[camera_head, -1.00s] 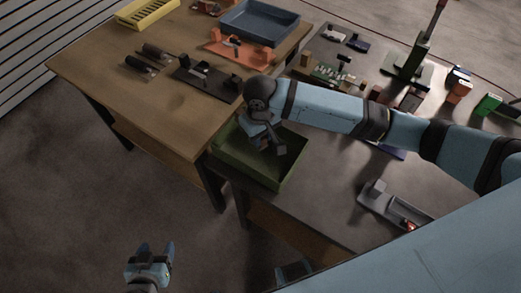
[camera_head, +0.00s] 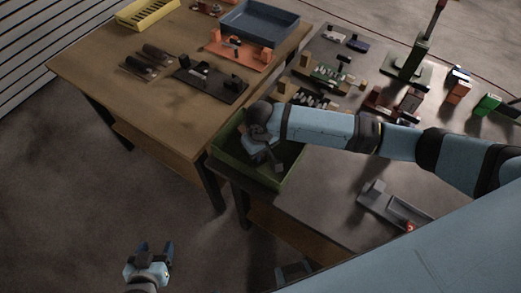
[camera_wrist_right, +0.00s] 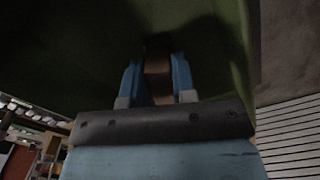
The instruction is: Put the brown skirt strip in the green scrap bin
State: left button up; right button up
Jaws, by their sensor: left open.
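The green scrap bin (camera_head: 233,174) stands at the near left corner of the dark table. My right gripper (camera_head: 272,163) points down inside the bin in the head view. In the right wrist view, the brown skirt strip (camera_wrist_right: 158,78) is between the two blue fingers of my right gripper (camera_wrist_right: 158,85), filling the gap, with the bin's dark green inside (camera_wrist_right: 80,45) around it. The strip cannot be made out in the head view, where the wrist and fingers hide it. My left gripper (camera_head: 152,252) is open and empty over the floor at the lower left.
A wooden table (camera_head: 100,70) at left holds a blue tray (camera_head: 262,35), a yellow rack (camera_head: 146,12), an orange fixture (camera_head: 238,55) and a black fixture (camera_head: 210,85). The dark table carries several small parts and a grey fixture (camera_head: 392,203).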

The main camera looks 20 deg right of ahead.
jog(key=o, duration=0.4)
jog(key=shift+o, duration=0.2)
jog(key=shift+r, duration=0.1)
notch_tip(320, 180, up, 12)
dwell(0.5)
